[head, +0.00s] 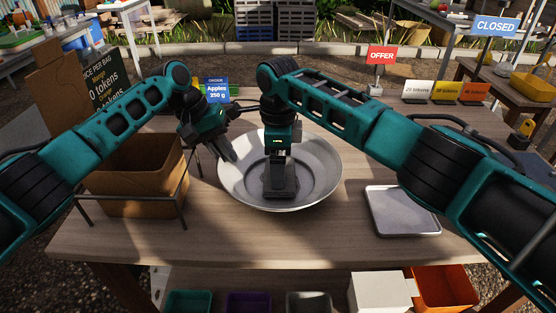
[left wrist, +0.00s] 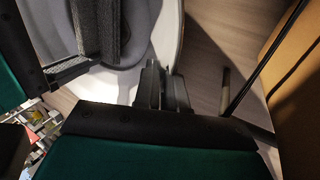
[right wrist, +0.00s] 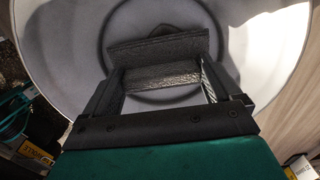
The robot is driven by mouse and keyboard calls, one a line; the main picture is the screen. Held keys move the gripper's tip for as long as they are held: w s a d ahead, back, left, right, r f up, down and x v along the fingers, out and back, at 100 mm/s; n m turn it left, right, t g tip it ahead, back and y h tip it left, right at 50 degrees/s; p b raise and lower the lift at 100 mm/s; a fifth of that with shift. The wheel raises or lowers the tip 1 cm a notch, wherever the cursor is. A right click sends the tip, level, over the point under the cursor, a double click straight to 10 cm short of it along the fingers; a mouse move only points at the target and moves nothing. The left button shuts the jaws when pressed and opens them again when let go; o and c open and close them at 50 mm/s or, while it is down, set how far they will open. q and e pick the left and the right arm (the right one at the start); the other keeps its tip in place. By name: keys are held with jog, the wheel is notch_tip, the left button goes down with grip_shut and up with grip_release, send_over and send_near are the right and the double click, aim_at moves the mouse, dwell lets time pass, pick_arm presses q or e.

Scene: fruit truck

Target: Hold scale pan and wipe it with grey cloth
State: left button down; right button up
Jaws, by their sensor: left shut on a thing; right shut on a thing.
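The round metal scale pan (head: 322,168) sits at the middle of the wooden table. My left gripper (head: 230,156) is shut on its left rim; the left wrist view shows the fingers (left wrist: 162,85) at the pan's pale edge (left wrist: 166,40). My right gripper (head: 281,190) points down inside the pan. It is shut on the grey cloth (right wrist: 158,47), which lies against the pan floor (right wrist: 255,45) in the right wrist view. In the head view the gripper hides most of the cloth. Any scale body under the pan is hidden.
A grey square tray (head: 402,212) lies right of the pan. A brown box (head: 130,205) in a wire frame stands at the left. A blue order sign (head: 214,90) stands behind the pan. The front table strip is clear. Coloured bins (head: 440,288) sit below the front edge.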

jog(key=shift+f, duration=0.5)
jog(key=shift+w, duration=0.1)
jog(key=shift+w, duration=0.4)
jog(key=shift+s, duration=0.1)
jog(key=shift+s, duration=0.9)
jog(key=shift+f, duration=0.1)
jog(key=shift+w+f, duration=0.1)
jog(key=shift+w, duration=0.8)
